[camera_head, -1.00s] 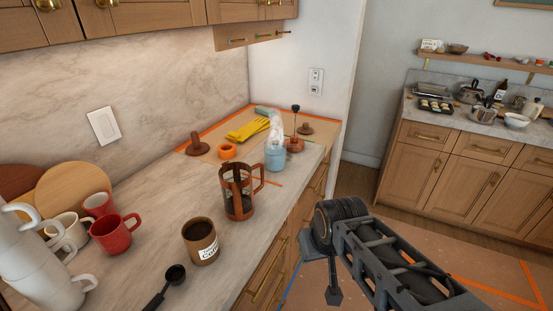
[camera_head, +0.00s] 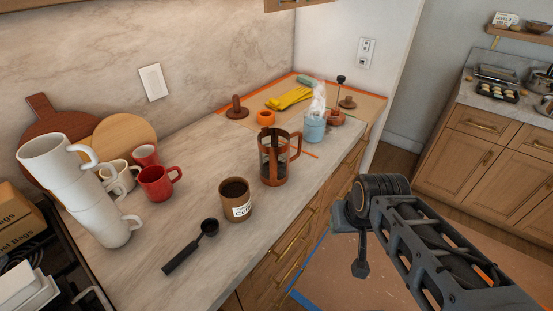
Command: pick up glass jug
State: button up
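The glass jug (camera_head: 272,160) stands upright on the marble counter, right of the middle. It is a clear, dark-looking vessel in a reddish-brown frame with a handle (camera_head: 296,143) on its right side. My arm reaches in from the bottom right. What looks like my gripper (camera_head: 359,262) hangs at the arm's far end, beyond the counter's front edge. It is to the right of the jug and apart from it. Only a dark narrow part of it shows, so I cannot see its opening or anything held.
Red mugs (camera_head: 157,183) and stacked white cups (camera_head: 91,195) are at the left. Bare marble lies left of the jug.

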aim_at(313, 131)
jog(key=z, duration=1.7)
jog(key=i, duration=1.65)
jog(key=u, duration=3.2)
